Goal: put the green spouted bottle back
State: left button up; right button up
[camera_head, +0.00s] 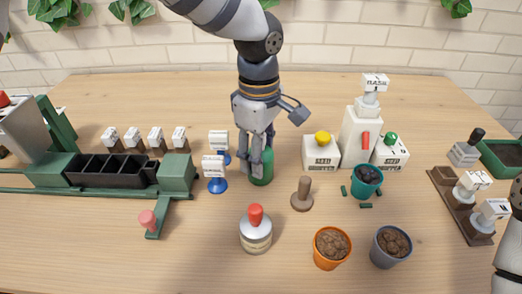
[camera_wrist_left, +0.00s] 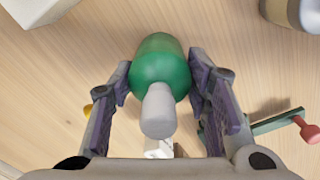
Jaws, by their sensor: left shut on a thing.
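The green spouted bottle (camera_head: 264,173) is at the middle of the table in the head view, partly hidden by my left gripper (camera_head: 257,162). The gripper points down, with its fingers around the bottle. In the left wrist view the bottle's green body (camera_wrist_left: 160,58) is between the two fingers, and its pale grey spout points toward the camera. My left gripper is shut on it. The bottle looks upright, at or just above the table; I cannot tell if it touches. My right gripper is out of view.
Two signs on blue bases, the nearer one (camera_head: 214,174), stand just left of the bottle. A brown wooden tamper (camera_head: 302,195) stands to its right and a red-knobbed jar (camera_head: 256,232) in front. A teal pot (camera_head: 366,183), orange pot (camera_head: 331,248) and grey pot (camera_head: 390,247) are further right.

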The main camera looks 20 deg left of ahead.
pick_arm(q)
jog(key=shift+r, duration=0.1)
jog(key=o, duration=1)
jog(key=shift+c, duration=0.2)
notch_tip(320, 180, up, 12)
jog(key=shift+s+r+p, duration=0.1)
jog(key=shift+s+p, duration=0.05)
jog(key=shift+p, duration=0.2)
